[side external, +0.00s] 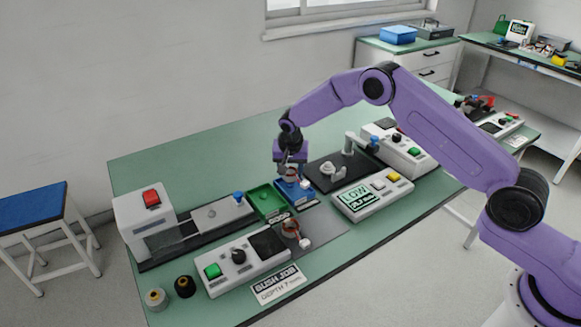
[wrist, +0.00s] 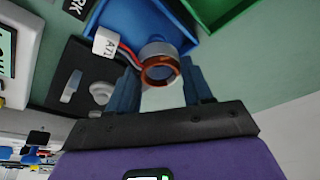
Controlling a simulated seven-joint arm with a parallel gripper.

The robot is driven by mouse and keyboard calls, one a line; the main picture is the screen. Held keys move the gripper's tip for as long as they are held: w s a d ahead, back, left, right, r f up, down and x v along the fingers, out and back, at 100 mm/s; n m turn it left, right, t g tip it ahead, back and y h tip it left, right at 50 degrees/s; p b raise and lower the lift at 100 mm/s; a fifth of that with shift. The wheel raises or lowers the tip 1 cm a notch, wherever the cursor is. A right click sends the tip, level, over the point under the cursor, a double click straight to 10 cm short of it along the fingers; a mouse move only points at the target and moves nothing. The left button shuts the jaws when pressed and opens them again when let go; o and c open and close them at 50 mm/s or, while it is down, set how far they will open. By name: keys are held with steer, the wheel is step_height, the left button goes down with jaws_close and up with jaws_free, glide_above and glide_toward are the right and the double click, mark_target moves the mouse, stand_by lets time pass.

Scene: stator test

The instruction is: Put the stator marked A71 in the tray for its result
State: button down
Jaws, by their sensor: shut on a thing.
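The stator marked A71 (wrist: 160,68) has a copper winding, a grey body, red and white leads and a white tag (wrist: 106,44) reading A71. My gripper (wrist: 163,88) is shut on it. In the side external view my gripper (side external: 291,168) holds it over the blue tray (side external: 306,199); the wrist view also shows the blue tray (wrist: 125,18) under it. I cannot tell whether it touches the tray floor. A label ending in "RK" is partly visible at the blue tray. The green tray (side external: 267,201) is beside it, labelled GOOD. The tester display (side external: 356,199) reads LOW.
Another copper-wound part (side external: 290,228) with a white tag stands on a grey mat in front. A black fixture plate (side external: 328,181) with posts is right of the blue tray. A press (side external: 150,220) and a control box (side external: 246,262) stand left and in front.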

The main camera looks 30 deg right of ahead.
steer(key=shift+f, duration=0.2)
steer(key=shift+f, duration=0.35)
steer(key=shift+f, duration=0.55)
stand_by(0.3)
steer(key=shift+c, duration=1.9)
jaws_free()
